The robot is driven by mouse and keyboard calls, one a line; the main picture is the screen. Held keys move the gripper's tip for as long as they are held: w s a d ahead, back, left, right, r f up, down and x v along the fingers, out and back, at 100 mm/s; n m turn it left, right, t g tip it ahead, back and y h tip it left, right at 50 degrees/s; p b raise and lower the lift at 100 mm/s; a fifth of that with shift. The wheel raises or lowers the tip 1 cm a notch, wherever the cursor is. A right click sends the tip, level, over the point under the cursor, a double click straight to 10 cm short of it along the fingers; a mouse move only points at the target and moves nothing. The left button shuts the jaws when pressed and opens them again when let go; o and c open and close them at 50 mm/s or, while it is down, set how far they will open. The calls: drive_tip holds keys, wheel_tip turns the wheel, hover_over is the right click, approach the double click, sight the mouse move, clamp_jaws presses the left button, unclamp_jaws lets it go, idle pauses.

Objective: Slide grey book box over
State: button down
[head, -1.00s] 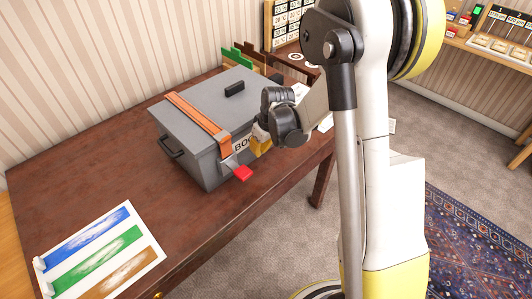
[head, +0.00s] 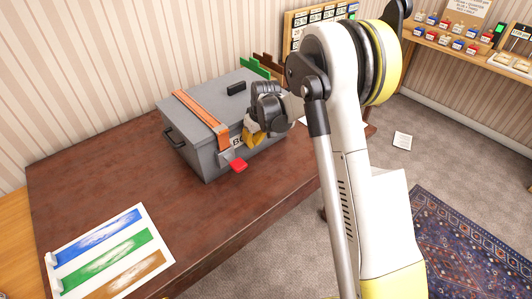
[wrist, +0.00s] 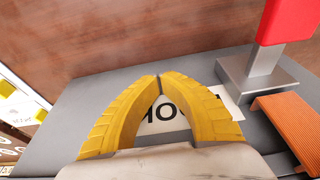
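The grey book box (head: 191,137) stands on the brown wooden table with its lid down. An orange strap (head: 203,112) runs over it to a metal buckle with a red tab (head: 239,166) on the front. My gripper (head: 250,138) is at the front face, right of the buckle. In the wrist view my gripper's yellow fingers (wrist: 159,78) meet at the tips, in front of the white label (wrist: 185,118) on the grey box (wrist: 85,100). Nothing shows between the tips; I cannot tell whether they touch the box. The red tab (wrist: 288,20) is at upper right there.
A sheet with blue, green and brown stripes (head: 60,238) lies at the table's front left. Green and brown upright pieces (head: 256,66) stand behind the box. The table (head: 100,170) is clear left of the box. A shelf with small coloured items (head: 480,55) is at far right.

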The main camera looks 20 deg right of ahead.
drive_tip(key=w+a, duration=0.1)
drive_tip(key=w, duration=0.2)
drive_tip(key=w+a, duration=0.2)
drive_tip(key=w, duration=0.2)
drive_tip(key=w+a+p, duration=0.1)
drive_tip(key=w, duration=0.2)
drive_tip(key=shift+w+a, duration=0.15)
drive_tip(key=shift+w, duration=0.2)
